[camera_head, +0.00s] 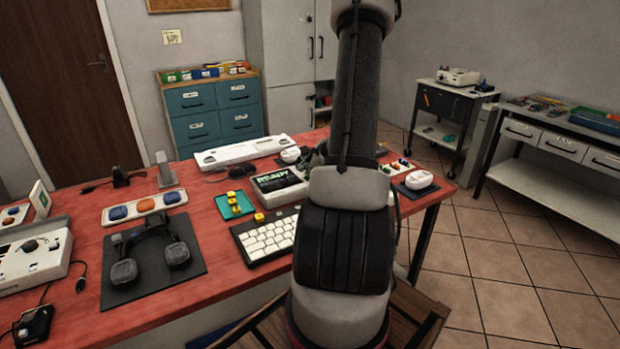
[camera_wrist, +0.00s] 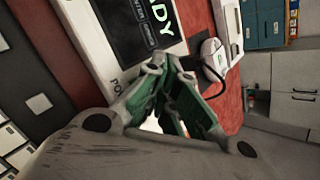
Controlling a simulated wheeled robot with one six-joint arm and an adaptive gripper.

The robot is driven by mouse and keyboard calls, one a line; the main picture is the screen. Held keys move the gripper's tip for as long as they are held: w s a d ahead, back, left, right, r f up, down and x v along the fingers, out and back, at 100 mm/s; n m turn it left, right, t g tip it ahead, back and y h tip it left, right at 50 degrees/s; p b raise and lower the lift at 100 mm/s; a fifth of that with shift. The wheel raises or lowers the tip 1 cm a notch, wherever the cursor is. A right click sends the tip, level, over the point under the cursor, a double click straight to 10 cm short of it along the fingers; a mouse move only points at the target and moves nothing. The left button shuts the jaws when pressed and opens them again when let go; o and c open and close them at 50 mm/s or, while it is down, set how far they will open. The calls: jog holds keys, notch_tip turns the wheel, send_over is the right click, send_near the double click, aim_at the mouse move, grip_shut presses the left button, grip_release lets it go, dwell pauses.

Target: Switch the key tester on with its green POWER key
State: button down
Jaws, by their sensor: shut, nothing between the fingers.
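The key tester (camera_head: 281,187) is a pale box with a dark screen, on the red table behind the keyboard, partly hidden by my arm. In the wrist view the tester (camera_wrist: 98,42) fills the upper left. Its dark screen (camera_wrist: 140,22) shows large white letters ending in "DY". A label starting "PO" is on its pale face, cut off by my finger. My gripper (camera_wrist: 168,72) is shut and empty, its tips over or close to the tester's edge by that label. I cannot tell whether they touch. The green POWER key is not clearly visible.
A white mouse (camera_wrist: 214,55) with a dark cable sits beyond the tester. Headphones (camera_head: 150,253) lie on a dark mat.

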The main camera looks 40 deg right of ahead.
aim_at(307, 178)
jog(key=shift+r, duration=0.5)
jog(key=shift+r, duration=0.15)
jog(key=shift+r, duration=2.9)
